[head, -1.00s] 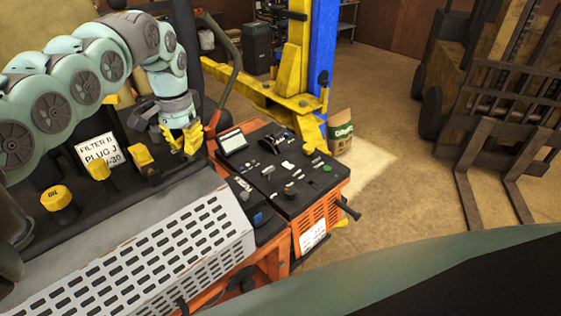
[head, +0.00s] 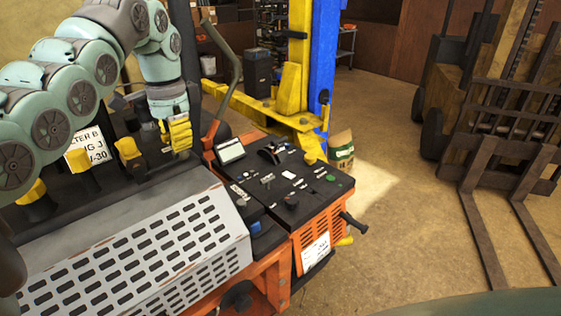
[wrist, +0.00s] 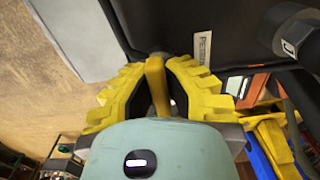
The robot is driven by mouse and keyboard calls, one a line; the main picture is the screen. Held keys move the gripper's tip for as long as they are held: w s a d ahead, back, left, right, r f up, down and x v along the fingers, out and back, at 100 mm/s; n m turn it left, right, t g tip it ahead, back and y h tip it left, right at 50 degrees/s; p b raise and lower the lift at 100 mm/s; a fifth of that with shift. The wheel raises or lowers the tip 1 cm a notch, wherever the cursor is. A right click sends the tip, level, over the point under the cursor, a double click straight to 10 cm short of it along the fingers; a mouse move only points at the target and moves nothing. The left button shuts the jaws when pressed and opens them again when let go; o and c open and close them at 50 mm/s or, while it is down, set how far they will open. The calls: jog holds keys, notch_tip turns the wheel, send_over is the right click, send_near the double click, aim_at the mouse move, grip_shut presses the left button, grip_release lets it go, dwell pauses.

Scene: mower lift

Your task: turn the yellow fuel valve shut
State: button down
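The yellow fuel valve handle (wrist: 156,84) is a narrow upright bar in the wrist view, next to a label that looks like "PETROL" on a dark surface. My gripper (wrist: 155,72) has its ridged yellow fingers on both sides of this bar, with the tips against it, so it looks shut on the handle. In the head view my gripper (head: 177,136) points down at the rear of the mower's engine deck, left of the control panel. There its fingers hide the valve.
The orange mower's control panel (head: 275,180) with levers and a screen lies right of my gripper. A perforated grey cover (head: 130,245) is in front. Yellow caps, such as one cap (head: 128,148), stand left. A yellow-blue lift post (head: 318,70) and a forklift (head: 500,110) are behind.

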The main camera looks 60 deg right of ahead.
jog(key=shift+s, duration=0.1)
jog(key=c, duration=1)
grip_release()
jog(key=shift+r+p, duration=0.1)
jog(key=shift+p, duration=0.25)
